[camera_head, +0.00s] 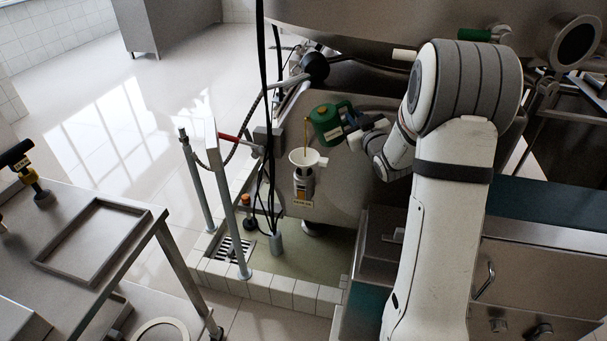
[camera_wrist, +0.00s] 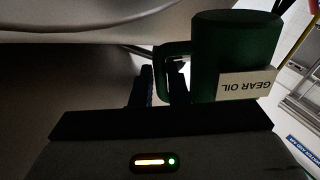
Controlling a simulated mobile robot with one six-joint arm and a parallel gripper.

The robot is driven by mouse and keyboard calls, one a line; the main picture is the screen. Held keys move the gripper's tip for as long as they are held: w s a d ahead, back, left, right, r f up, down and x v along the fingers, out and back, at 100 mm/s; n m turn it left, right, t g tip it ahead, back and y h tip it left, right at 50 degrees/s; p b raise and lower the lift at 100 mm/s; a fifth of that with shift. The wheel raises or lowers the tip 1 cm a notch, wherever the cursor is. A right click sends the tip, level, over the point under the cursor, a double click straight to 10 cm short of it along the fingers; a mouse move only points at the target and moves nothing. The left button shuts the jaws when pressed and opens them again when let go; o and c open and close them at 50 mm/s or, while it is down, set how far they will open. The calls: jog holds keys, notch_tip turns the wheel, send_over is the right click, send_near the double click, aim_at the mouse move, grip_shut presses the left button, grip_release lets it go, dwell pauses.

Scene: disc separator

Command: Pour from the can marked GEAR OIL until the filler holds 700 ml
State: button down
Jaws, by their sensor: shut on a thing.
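The green can (camera_head: 326,124) is held tilted in the head view, its label too small to read there. In the wrist view the can (camera_wrist: 233,50) carries a label that reads GEAR OIL, upside down. My gripper (camera_wrist: 160,84) is shut on the can's handle; it also shows in the head view (camera_head: 352,128). A thin amber stream of oil (camera_head: 306,135) falls from the can into the white funnel-shaped filler (camera_head: 304,157). A gauge with an amber part (camera_head: 303,187) sits just below the filler. Its level and marks are too small to read.
Black cables (camera_head: 265,110) hang just left of the filler. A red-handled lever (camera_head: 237,140) and grey posts (camera_head: 226,190) stand further left. A steel machine body (camera_head: 345,190) lies behind the can. A steel table with an empty tray (camera_head: 72,268) is at the lower left.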

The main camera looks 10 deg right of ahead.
aim_at(349, 104)
jog(key=shift+a+r+n+b, duration=0.25)
jog(key=shift+r+n+b, duration=1.05)
jog(key=shift+b, duration=1.05)
dwell(1.6)
jog(key=shift+a+r+n+b, duration=0.25)
jog(key=shift+n+b, duration=0.35)
jog(key=shift+b, duration=0.4)
jog(key=shift+a+r+n+b, duration=0.2)
jog(key=shift+n+b, duration=0.4)
jog(key=shift+b, duration=0.4)
dwell(2.0)
